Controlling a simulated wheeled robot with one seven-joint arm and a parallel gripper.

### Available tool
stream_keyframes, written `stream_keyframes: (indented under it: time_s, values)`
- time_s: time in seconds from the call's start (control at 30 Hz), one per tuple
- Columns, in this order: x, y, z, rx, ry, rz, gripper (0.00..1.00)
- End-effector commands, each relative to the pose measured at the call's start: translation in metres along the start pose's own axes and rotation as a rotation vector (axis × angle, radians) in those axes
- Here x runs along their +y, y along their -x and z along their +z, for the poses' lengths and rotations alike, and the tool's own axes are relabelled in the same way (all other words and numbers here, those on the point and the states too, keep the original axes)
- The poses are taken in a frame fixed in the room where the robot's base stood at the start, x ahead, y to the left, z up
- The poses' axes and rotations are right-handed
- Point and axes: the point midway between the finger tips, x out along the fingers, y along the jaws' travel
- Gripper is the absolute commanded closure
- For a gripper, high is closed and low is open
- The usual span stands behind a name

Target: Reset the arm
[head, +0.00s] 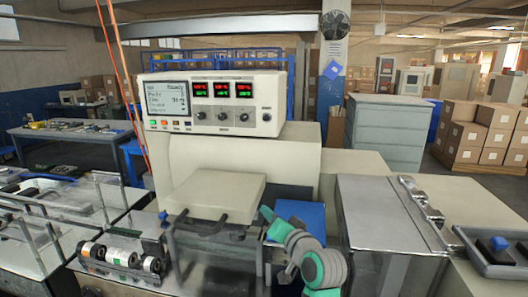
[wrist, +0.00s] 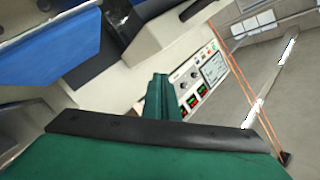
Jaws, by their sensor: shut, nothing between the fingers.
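My arm (head: 305,262), grey and teal, shows in the head view at the lower middle, bent in front of the flow wrapper (head: 240,160). My gripper (wrist: 160,90) shows in the wrist view as a green body with a black bar and narrow green fingers close together. It is shut and holds nothing. The fingers point toward the machine's control box (wrist: 200,82), which appears tilted in that view. In the head view, the control box (head: 213,103) sits on top of the wrapper, with a grey screen and red and green readouts. I cannot tell the exact gap from fingers to machine.
A beige cover (head: 215,195) with dark handles lies before the wrapper. A blue panel (head: 300,215) is right behind my arm. A metal table (head: 385,215) stands at right, with a dark tray (head: 490,255). Rollers (head: 122,257) sit at lower left. Orange cables hang at left.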

Motion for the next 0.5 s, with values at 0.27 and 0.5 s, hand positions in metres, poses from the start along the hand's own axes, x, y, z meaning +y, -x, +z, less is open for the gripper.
stream_keyframes:
  time_s: [0.27,0.5]
  values:
    - [0.066,0.014,0.097,0.055,-0.021,0.084,1.0]
    - [0.111,0.047,0.174,0.099,-0.006,0.168,1.0]
